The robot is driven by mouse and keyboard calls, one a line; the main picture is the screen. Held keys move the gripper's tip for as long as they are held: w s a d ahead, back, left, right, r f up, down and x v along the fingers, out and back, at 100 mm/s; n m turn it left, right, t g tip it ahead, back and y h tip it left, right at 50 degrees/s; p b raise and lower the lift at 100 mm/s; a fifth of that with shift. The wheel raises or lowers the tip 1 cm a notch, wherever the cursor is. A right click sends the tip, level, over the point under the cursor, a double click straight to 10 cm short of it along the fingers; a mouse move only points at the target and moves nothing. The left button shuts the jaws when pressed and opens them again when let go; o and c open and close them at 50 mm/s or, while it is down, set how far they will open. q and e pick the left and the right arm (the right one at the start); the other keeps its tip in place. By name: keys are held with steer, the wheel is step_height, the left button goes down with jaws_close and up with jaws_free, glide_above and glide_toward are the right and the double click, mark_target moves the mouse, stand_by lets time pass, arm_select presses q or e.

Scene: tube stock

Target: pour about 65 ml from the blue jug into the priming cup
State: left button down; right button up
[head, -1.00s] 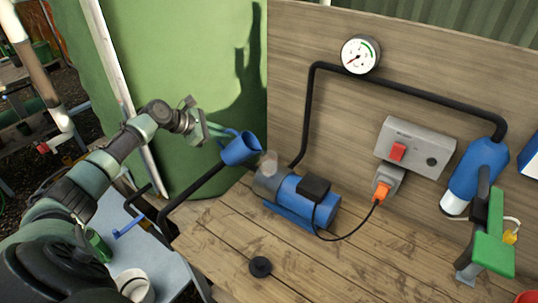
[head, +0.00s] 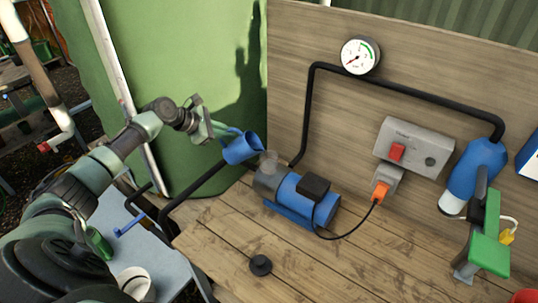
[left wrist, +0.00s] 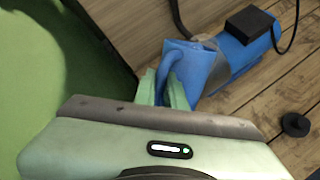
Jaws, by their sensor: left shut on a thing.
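The blue jug (head: 240,150) is held tilted, its mouth leaning right toward the priming cup. My left gripper (head: 219,134) is shut on its handle. In the left wrist view the gripper's green fingers (left wrist: 163,92) flank the handle of the jug (left wrist: 200,70). The priming cup (head: 268,160) is a small clear cup on top of the pump's grey end, just right of and below the jug's lip. I cannot see a stream of liquid or the levels in the jug and cup. My right gripper does not show.
The blue pump (head: 297,197) with its black box sits on the wooden bench (head: 215,235). A black cap (head: 260,265) lies in front. Black pipes run behind the pump to a gauge (head: 360,55) and a blue vessel (head: 475,172). A switch box (head: 415,147) is on the wall.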

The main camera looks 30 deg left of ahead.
arm_select(q)
steer(key=shift+w+d+r+m+g+y+p, duration=0.2)
steer(key=shift+r+y+p, duration=0.1)
steer(key=shift+r+p, duration=0.2)
steer(key=shift+w+d+r+m+g+y+p, duration=0.1)
steer(key=shift+d+r+g+y+p, duration=0.1)
steer(key=shift+r+y+p, duration=0.25)
stand_by(0.6)
steer(key=shift+s+f, duration=0.1)
steer(key=shift+f, duration=0.1)
